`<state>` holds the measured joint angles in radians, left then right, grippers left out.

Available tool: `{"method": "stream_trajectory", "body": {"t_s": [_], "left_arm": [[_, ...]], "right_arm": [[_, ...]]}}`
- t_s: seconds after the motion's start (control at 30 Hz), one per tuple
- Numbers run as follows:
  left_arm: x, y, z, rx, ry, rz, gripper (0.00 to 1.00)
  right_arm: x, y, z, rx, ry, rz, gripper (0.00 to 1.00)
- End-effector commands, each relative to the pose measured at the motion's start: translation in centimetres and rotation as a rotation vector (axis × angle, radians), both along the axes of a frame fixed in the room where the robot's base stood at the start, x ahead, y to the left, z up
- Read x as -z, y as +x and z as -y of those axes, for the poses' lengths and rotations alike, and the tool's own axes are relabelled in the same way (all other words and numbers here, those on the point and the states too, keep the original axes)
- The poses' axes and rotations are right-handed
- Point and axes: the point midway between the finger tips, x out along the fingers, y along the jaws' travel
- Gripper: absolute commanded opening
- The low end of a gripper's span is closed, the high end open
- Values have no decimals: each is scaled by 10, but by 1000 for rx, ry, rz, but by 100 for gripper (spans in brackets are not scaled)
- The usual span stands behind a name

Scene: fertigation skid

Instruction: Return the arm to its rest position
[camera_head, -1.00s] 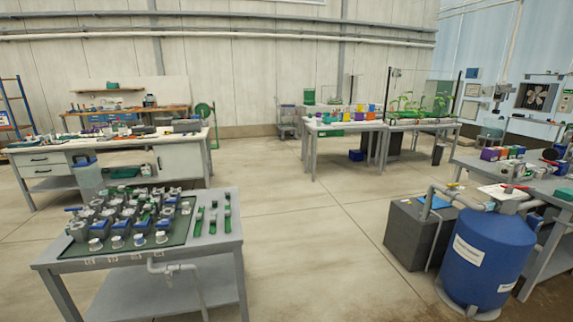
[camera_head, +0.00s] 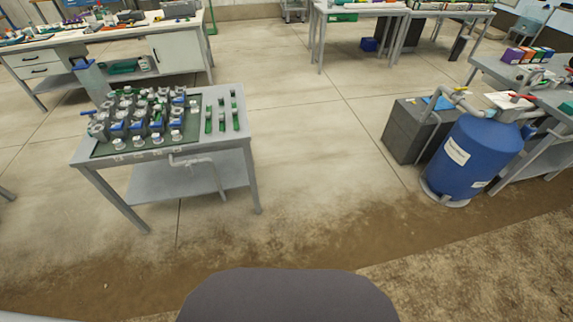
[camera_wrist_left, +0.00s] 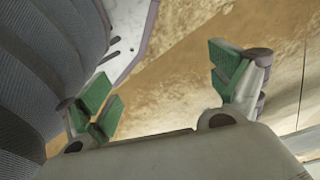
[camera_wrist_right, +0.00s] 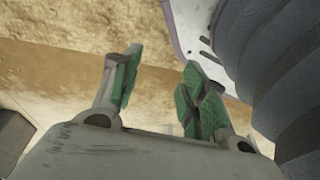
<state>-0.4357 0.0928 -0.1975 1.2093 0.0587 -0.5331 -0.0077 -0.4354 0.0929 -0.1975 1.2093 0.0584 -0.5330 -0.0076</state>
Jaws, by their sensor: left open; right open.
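My left gripper (camera_wrist_left: 165,90) shows in the left wrist view with its green-padded fingers wide apart and nothing between them. The brown floor lies behind it, and a ribbed dark part of mine is at the left. My right gripper (camera_wrist_right: 160,88) shows in the right wrist view, its green-padded fingers apart and empty, also over brown floor. A ribbed part of mine is at the right there. Neither gripper nor arm can be made out in the head view, where a dark rounded part of mine fills the bottom middle.
A grey table (camera_head: 90,165) with several valve fittings (camera_head: 140,115) on a green mat stands at left. A blue tank (camera_head: 468,158) and a dark grey box (camera_head: 403,132) stand at right. A workbench (camera_head: 110,45) is behind at left. The floor (camera_head: 310,150) between is clear.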

Motion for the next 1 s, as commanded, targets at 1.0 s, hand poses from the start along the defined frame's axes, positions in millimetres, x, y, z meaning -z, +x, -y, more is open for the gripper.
{"method": "stream_trajectory", "body": {"t_s": [1.0], "left_arm": [[-35,-96,-38,20,62,-92,93]], "right_arm": [[-35,-96,38,-20,-62,-92,44]]}}
